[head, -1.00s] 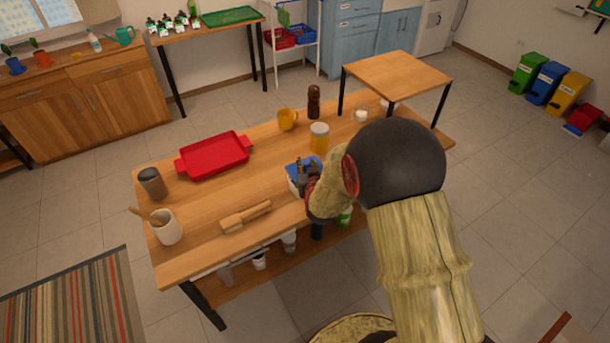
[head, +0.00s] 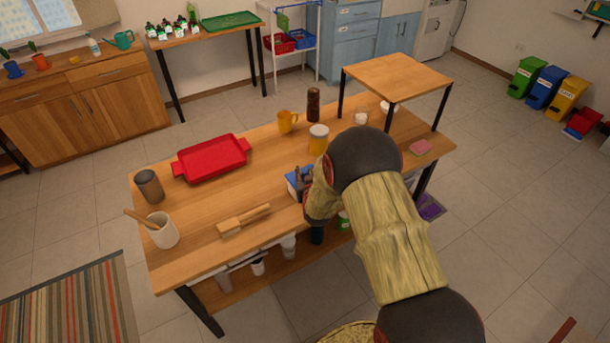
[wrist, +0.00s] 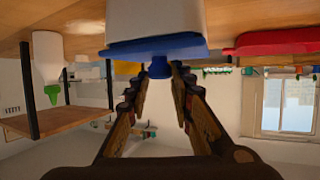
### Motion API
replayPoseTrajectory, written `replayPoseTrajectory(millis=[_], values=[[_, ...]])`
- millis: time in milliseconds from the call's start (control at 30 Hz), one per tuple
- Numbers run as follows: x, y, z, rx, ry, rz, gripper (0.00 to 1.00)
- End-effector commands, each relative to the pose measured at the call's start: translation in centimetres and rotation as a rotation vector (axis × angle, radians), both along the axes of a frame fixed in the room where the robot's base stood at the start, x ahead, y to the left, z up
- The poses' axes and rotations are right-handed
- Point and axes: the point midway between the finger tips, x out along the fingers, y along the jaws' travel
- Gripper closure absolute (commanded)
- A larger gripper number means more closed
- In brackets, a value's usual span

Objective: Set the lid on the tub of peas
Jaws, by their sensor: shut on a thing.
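The tub (wrist: 155,20) is white; it shows upside down at the top of the wrist view. The blue lid (wrist: 155,48) lies against its mouth, with a round blue knob pointing away from the tub. I cannot tell whether the lid is fully seated. My gripper (wrist: 159,72) has its fingertips at the knob, shut on the lid. In the head view the blue lid (head: 292,180) is partly visible at the table's front edge, and my gripper (head: 304,180) and arm cover most of the tub. No peas can be seen.
On the wooden table (head: 210,208) a yellow jar (head: 319,140) stands just behind the tub. A yellow mug (head: 287,122) and brown mill (head: 313,104) stand behind. A raised shelf (head: 397,75) is at right.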

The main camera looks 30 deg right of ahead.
Motion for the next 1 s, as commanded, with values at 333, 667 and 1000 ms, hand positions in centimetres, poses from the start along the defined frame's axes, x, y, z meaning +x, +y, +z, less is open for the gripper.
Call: replayPoseTrajectory(millis=[333, 667, 1000], values=[[-0.01, 0.01, -0.63, 0.0, 0.0, 0.0, 1.0], [-0.02, 0.0, -0.54, 0.0, 0.0, 0.0, 0.6], [-0.03, 0.01, -0.43, 0.0, 0.0, 0.0, 0.59]])
